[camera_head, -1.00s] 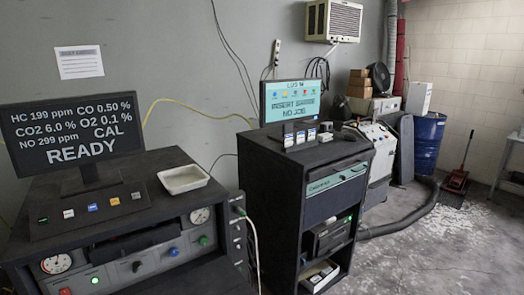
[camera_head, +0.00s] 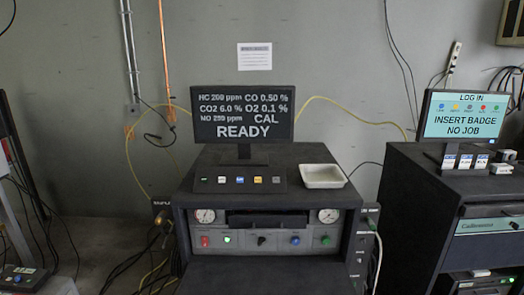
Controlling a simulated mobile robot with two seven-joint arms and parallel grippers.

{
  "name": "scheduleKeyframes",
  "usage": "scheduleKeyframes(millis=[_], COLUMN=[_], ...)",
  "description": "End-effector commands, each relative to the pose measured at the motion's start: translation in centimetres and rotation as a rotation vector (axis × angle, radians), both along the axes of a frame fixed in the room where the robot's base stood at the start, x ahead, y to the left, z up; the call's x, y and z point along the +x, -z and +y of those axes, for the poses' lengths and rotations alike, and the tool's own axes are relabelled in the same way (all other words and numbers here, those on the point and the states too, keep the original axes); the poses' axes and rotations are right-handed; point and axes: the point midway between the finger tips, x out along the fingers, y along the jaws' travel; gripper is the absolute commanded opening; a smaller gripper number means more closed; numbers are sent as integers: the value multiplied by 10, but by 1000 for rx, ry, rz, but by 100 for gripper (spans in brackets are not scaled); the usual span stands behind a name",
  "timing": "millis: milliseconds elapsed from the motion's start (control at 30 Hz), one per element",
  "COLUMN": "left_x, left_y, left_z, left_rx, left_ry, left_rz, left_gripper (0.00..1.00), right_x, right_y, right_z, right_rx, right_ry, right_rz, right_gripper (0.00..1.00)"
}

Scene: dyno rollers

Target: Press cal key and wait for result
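The gas analyser screen (camera_head: 242,113) stands upright on a dark cabinet (camera_head: 190,240). It reads HC 200 ppm, CO 0.50 %, CO2 6.0 %, O2 0.1 %, NO 299 ppm, and CAL READY. The key labels are too small to read, so I cannot tell which is the cal key. Neither of my grippers is in view.
A white tray (camera_head: 323,183) sits on the cabinet right of the keys. The cabinet front has gauges, knobs and lit buttons. At right, a second cabinet (camera_head: 408,215) carries a screen (camera_head: 466,117) reading LOG IN, INSERT BADGE, NO JOB. Cables (camera_head: 125,255) lie on the floor at left.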

Motion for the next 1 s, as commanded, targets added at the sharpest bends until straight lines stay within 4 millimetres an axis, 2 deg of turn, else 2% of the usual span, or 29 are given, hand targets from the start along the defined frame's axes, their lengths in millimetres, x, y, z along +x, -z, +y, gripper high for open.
scheduleKeyframes(millis=[233,367,1000], left_x=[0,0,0], left_y=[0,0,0], left_z=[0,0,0], left_rx=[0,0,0], left_ry=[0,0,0], left_rz=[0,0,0], left_gripper=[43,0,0], right_x=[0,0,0], right_y=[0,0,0], right_z=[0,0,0], right_rx=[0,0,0], right_ry=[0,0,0], right_rz=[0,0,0], right_gripper=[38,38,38])
